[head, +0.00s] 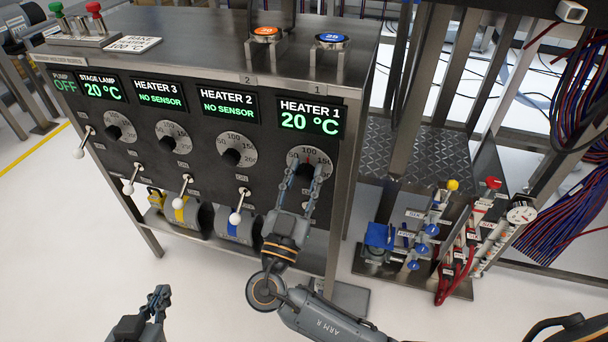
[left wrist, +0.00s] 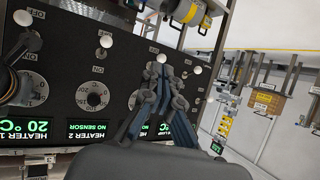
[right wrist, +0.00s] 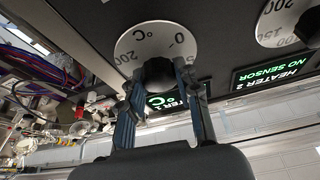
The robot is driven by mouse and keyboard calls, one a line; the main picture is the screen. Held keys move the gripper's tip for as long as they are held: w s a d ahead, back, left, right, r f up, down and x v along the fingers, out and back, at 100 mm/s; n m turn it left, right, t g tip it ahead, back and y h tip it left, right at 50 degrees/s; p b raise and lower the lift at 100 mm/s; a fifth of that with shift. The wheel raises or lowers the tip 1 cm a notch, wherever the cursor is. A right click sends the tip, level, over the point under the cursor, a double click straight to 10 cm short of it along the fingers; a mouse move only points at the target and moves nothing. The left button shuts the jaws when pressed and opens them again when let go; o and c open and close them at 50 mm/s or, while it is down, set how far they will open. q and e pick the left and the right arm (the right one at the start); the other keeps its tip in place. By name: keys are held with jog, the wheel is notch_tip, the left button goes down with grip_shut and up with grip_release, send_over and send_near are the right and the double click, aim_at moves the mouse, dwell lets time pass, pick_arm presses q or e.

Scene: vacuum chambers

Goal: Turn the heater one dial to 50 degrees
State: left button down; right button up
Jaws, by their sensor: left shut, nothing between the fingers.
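The heater one dial (head: 309,158) is a grey scale plate with a black knob, below the HEATER 1 display (head: 309,117) reading 20 °C. My right gripper (head: 305,176) is at this dial. In the right wrist view the gripper (right wrist: 158,80) has one finger on each side of the black knob (right wrist: 159,73); whether they press on it I cannot tell. The fingers and knob hide part of the scale (right wrist: 135,45). My left gripper (head: 159,296) is shut and empty, low in front of the panel; its closed fingers show in the left wrist view (left wrist: 164,78).
Dials for heater 2 (head: 233,146), heater 3 (head: 172,136) and the stage lamp (head: 120,126) sit left of it. White-tipped switch levers (head: 235,218) stick out below. A valve and gauge stand (head: 430,240) is right of the cabinet. The floor in front is clear.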

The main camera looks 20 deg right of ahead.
jog(key=c, duration=0.3)
jog(key=shift+c, duration=0.2)
jog(key=shift+n, duration=0.3)
